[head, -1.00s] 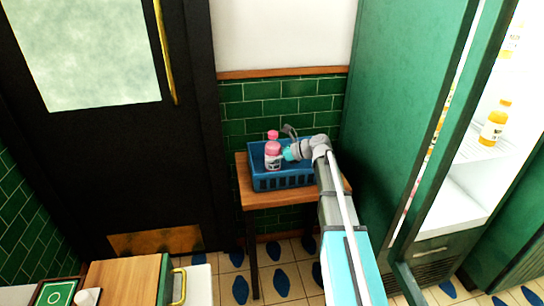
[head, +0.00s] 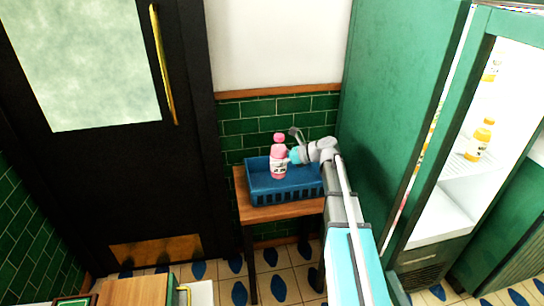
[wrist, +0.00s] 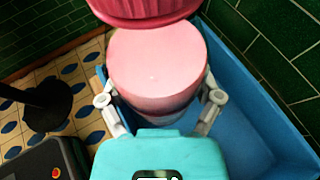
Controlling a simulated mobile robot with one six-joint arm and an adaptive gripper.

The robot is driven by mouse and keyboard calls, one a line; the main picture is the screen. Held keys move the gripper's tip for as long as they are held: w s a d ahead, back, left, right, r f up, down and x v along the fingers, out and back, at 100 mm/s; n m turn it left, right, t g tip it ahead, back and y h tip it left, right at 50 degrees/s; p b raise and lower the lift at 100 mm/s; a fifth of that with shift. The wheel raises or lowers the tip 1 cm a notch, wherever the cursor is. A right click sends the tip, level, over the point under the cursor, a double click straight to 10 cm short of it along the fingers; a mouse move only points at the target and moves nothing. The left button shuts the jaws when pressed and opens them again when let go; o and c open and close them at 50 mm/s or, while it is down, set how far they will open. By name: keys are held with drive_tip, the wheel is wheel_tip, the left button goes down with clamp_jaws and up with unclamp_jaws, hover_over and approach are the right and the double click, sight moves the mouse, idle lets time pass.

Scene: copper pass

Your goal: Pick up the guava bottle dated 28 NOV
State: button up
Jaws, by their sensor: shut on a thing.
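A pink guava bottle (head: 279,158) with a pink cap and a white label shows in the head view, upright at the blue crate on the small table. My gripper (head: 290,157) is at the bottle's right side, shut on it. In the wrist view the bottle (wrist: 158,65) fills the middle between the two grey fingers of my gripper (wrist: 160,110), with its dark pink cap at the top edge. The label's date is too small to read in the head view and hidden in the wrist view.
The blue crate (head: 300,190) stands on a wooden table (head: 262,213) against green tiles. An open lit fridge with orange bottles (head: 480,142) is at the right. A black door (head: 100,180) is at the left. A wooden-topped cabinet (head: 135,291) is at the lower left.

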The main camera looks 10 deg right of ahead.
drive_tip(key=s+d+r+p, duration=0.3)
drive_tip(key=s+d+r, duration=0.1)
drive_tip(key=s, duration=0.3)
drive_tip(key=shift+s+d+r, duration=0.15)
drive_tip(key=shift+s+d, duration=0.15)
drive_tip(key=shift+d, duration=0.35)
